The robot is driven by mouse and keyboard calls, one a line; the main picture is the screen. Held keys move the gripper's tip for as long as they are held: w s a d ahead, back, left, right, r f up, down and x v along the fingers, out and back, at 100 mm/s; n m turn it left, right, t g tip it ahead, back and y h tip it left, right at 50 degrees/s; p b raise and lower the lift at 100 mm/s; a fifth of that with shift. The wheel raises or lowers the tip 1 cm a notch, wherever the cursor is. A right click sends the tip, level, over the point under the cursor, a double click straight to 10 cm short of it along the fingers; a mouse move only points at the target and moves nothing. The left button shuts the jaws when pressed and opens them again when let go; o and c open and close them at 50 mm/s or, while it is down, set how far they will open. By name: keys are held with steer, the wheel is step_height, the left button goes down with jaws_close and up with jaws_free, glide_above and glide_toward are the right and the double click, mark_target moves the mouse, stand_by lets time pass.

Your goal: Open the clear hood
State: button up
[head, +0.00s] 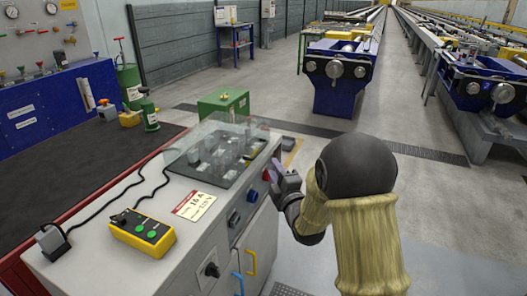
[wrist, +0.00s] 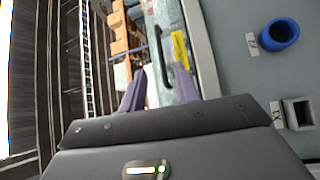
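The clear hood (head: 208,145) lies over the dark recess in the top of the grey cabinet and looks shut; blocky parts show through it. In the wrist view the hood (wrist: 168,14) is ahead of my gripper, with a black bar handle (wrist: 159,50) and a yellow label on its edge. My gripper (head: 277,172) is at the cabinet's right edge, beside the hood. In the wrist view its two purple fingers (wrist: 159,78) are apart, with the handle ahead in the gap. I cannot tell if they touch it.
A yellow control box (head: 142,232) with green buttons and a cable sits on the grey cabinet (head: 185,262). A blue knob (wrist: 279,34) and a square socket (wrist: 298,112) stick out from its front. A green box (head: 222,105) stands behind; open floor lies right.

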steer(key=x, duration=0.9)
steer(key=shift+w+a+p, duration=0.15)
steer(key=shift+w+p, duration=0.15)
steer(key=shift+w, duration=0.05)
jaws_close()
